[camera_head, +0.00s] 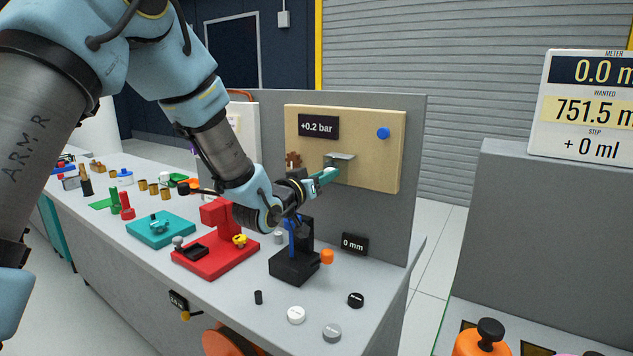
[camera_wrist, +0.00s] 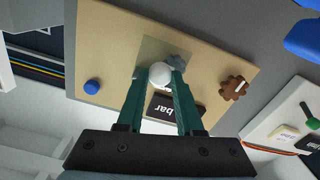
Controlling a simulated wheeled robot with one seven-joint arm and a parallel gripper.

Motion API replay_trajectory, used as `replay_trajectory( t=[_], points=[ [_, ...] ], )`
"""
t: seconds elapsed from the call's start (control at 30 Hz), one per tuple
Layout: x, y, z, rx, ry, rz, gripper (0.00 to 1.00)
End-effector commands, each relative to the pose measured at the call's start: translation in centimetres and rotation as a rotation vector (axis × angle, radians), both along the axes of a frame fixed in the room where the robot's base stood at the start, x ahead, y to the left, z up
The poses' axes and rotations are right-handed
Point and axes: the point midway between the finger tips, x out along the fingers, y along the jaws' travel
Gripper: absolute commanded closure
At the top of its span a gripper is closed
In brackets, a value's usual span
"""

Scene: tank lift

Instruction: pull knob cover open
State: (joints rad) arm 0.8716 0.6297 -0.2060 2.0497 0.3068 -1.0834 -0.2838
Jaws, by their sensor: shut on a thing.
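The knob cover is a grey, partly see-through plate (camera_head: 341,157) on the tan board (camera_head: 372,120). In the head view its upper flap sticks out above my gripper (camera_head: 328,174). In the wrist view the cover (camera_wrist: 152,48) lies just beyond my green fingertips (camera_wrist: 160,72). A round white piece (camera_wrist: 160,75) sits between the fingertips. My gripper is shut on part of the cover; whether the white piece belongs to it I cannot tell.
The board also carries a "+0.2 bar" display (camera_head: 318,127), a blue button (camera_head: 383,133) and a brown wheel (camera_head: 293,160). Below stand a black stand (camera_head: 295,265) and a red fixture (camera_head: 215,250) on the grey bench. Air in front of the board's right side is clear.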

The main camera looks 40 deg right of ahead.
Motion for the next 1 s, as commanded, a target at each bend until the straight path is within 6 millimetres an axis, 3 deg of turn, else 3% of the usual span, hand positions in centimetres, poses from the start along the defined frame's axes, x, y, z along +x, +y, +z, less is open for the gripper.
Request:
replay_trajectory(
  t=[0.1, 0.23, 0.63, 0.67, 0.9, 1.0],
  points=[
    [-2.3, -0.6, -0.5, -0.004, -0.002, -0.006, 1.00],
    [-3.8, -1.0, -0.3, -0.005, -0.002, -0.005, 1.00],
    [-4.3, -1.1, 0.1, -0.002, -0.001, -0.004, 1.00],
    [-4.3, -1.1, 0.0, -0.001, 0.000, -0.004, 0.61],
    [-4.3, -1.1, 0.0, -0.002, -0.001, -0.004, 0.34],
    [-4.3, -1.1, 0.0, -0.002, -0.001, -0.004, 0.34]
  ],
)
